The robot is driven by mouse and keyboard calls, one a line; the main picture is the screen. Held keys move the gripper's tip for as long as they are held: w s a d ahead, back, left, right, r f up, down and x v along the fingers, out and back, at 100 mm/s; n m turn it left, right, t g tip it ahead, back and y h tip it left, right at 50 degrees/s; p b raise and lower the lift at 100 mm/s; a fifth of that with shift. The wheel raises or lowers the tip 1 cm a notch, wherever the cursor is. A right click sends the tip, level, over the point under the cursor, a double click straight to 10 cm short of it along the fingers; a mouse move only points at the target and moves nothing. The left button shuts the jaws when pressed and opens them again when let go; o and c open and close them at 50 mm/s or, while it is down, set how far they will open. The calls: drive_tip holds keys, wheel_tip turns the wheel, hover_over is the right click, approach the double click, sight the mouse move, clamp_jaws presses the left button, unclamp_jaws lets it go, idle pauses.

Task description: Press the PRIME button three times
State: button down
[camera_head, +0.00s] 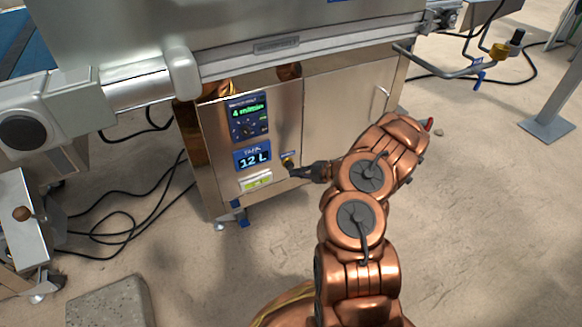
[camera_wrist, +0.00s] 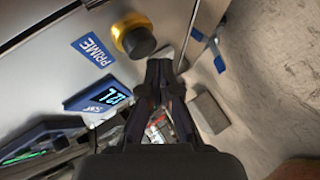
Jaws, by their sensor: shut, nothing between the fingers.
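The PRIME button is a black cap in a yellow ring. In the wrist view the button (camera_wrist: 137,38) is at the upper middle, beside the blue PRIME label (camera_wrist: 92,49). In the wrist view my gripper's tips (camera_wrist: 160,66) lie just below and right of the black cap. I cannot tell whether they touch it.
A metal pipe (camera_head: 450,72) juts out at the upper right. Cables (camera_head: 135,195) lie on the floor at left. The floor at right is mostly clear.

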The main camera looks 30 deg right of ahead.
drive_tip(key=shift+w+r, duration=0.1)
drive_tip(key=shift+w, duration=0.05)
drive_tip(key=shift+w+p, duration=0.2)
drive_tip(key=shift+p, duration=0.1)
drive_tip(key=shift+w, duration=0.6)
idle(1.0)
drive_tip(key=shift+s, duration=0.1)
drive_tip(key=shift+s+p, duration=0.9)
drive_tip(key=s+p, duration=0.2)
drive_tip(key=s, duration=0.1)
drive_tip(key=s+p, duration=0.1)
drive_tip(key=s, duration=0.1)
drive_tip(key=shift+a, duration=0.25)
